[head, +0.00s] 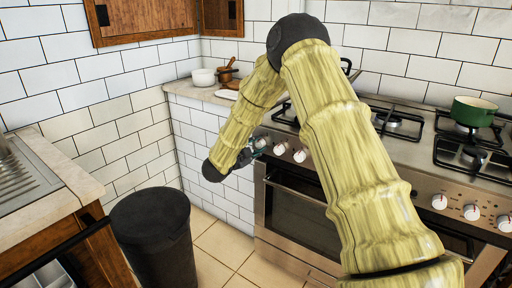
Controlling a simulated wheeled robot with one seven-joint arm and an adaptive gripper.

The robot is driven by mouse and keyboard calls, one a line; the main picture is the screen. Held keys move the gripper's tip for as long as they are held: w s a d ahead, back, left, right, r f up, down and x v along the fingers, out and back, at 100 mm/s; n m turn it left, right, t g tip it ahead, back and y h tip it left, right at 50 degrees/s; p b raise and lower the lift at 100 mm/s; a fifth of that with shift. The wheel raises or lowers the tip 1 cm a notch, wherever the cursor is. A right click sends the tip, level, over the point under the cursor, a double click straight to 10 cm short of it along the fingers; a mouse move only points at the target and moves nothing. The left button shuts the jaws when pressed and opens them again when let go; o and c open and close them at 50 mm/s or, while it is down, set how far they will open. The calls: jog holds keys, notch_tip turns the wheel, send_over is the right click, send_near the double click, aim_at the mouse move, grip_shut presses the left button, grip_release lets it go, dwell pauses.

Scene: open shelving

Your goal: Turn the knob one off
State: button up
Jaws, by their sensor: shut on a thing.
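The stove (345,192) has a steel front panel with a row of white knobs. My gripper (258,146) is small in the head view, at the far left end of this panel. It is shut on the leftmost knob (261,142), which is mostly hidden by the fingers. To its right are a second knob (280,149) and a third knob (300,155). More knobs (439,201) show on the right part of the panel, beyond my arm. My arm covers the middle of the panel. The angle of the held knob cannot be made out.
A green pot (473,111) stands on the right back burner, and a dark kettle (348,70) is partly behind my arm. A black bin (153,235) stands on the floor at left. White bowls (203,77) sit on the corner counter. Tiled floor (217,243) is clear between bin and oven.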

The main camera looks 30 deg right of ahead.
jog(key=o, duration=1)
jog(key=shift+o, duration=0.2)
jog(key=f+v, duration=0.1)
jog(key=v, duration=1.1)
jog(key=shift+r, duration=0.35)
